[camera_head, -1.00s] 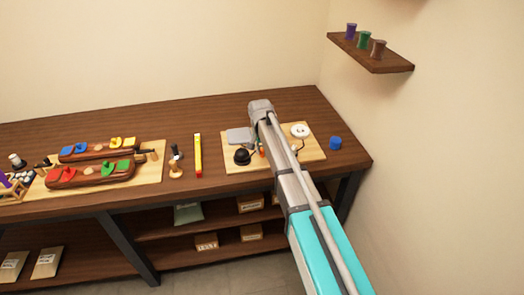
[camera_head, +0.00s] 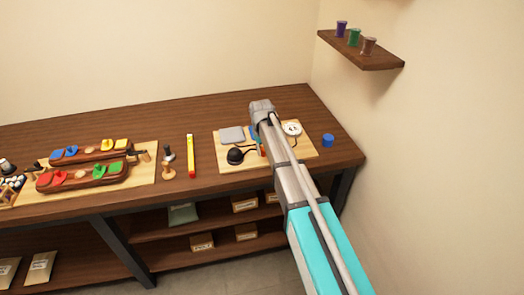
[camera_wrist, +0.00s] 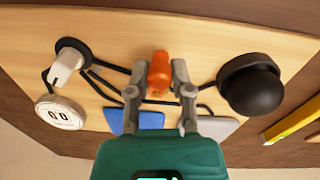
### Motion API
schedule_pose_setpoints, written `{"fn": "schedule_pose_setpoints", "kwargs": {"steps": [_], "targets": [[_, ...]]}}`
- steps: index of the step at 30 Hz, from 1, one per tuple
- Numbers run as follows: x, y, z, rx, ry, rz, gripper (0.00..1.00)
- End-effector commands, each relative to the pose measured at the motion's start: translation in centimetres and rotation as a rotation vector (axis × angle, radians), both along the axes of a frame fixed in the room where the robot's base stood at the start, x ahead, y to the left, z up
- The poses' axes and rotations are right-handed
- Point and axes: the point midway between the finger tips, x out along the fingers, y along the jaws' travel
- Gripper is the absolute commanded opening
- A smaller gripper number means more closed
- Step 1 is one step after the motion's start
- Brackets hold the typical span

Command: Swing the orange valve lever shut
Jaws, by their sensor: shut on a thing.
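The orange valve lever (camera_wrist: 160,72) stands on the light wooden board (camera_wrist: 207,30) in the wrist view. My gripper (camera_wrist: 161,88) has one finger on each side of the lever and is shut on it. In the head view my arm covers most of the lever, and my gripper (camera_head: 268,146) is mostly hidden behind the arm over the board (camera_head: 226,162).
On the board are a black dome (camera_wrist: 250,86), a white knob on a black base (camera_wrist: 68,65), a round white dial (camera_wrist: 60,113), and blue (camera_wrist: 136,122) and grey (camera_wrist: 216,128) plates. A yellow level (camera_head: 191,156) lies left of the board; a blue cap (camera_head: 328,140) stands right.

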Motion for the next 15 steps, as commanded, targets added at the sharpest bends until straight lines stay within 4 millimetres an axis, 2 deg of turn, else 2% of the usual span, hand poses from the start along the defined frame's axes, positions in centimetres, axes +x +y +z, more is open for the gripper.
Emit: {"fn": "schedule_pose_setpoints", "kwargs": {"steps": [15], "targets": [[0.06,-0.25,-0.01,-0.003,-0.001,0.037,0.00]]}}
